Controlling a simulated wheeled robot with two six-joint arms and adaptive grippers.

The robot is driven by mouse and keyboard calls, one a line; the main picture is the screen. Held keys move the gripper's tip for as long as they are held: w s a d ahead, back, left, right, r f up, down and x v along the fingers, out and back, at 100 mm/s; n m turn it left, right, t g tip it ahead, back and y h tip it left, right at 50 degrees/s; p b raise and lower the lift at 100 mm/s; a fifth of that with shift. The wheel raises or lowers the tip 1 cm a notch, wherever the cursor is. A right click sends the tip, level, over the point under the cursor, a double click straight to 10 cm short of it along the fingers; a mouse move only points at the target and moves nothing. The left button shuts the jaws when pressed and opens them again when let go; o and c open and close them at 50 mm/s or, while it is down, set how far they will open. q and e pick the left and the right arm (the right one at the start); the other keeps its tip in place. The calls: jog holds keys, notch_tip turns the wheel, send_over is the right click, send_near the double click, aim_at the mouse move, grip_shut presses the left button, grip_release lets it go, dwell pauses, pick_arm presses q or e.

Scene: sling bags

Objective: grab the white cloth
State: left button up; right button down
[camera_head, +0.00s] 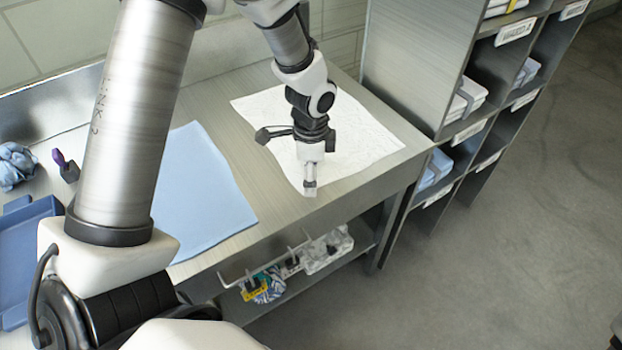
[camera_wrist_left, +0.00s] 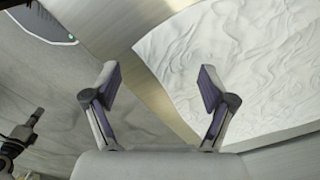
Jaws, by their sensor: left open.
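The white cloth (camera_head: 352,125) lies flat and slightly wrinkled on the metal table, at the end near the shelf unit. My left gripper (camera_head: 309,186) points down at the cloth's near edge in the head view. In the left wrist view the gripper (camera_wrist_left: 159,72) is open and empty, its two fingers spread apart. The cloth (camera_wrist_left: 240,70) fills the right side of that view, with one edge beside the right finger. Its height above the cloth is hard to tell. My right gripper is out of view.
A blue cloth (camera_head: 203,190) lies on the table (camera_head: 262,180) left of the white one. A blue tray (camera_head: 25,250) and a crumpled blue cloth (camera_head: 14,165) are at far left. A lower shelf holds bagged items (camera_head: 325,248). A shelf unit (camera_head: 415,60) stands right.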

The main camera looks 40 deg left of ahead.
pick_arm(q)
jog(key=shift+f, duration=0.45)
jog(key=shift+w+a+f, duration=0.1)
jog(key=shift+w+f, duration=0.05)
jog(key=shift+f, duration=0.1)
jog(key=shift+f+b, duration=0.35)
jog(key=shift+f, duration=0.1)
jog(key=shift+r, duration=0.1)
jog(key=c, duration=0.6)
jog(key=shift+s, duration=0.25)
jog(key=shift+c, duration=1)
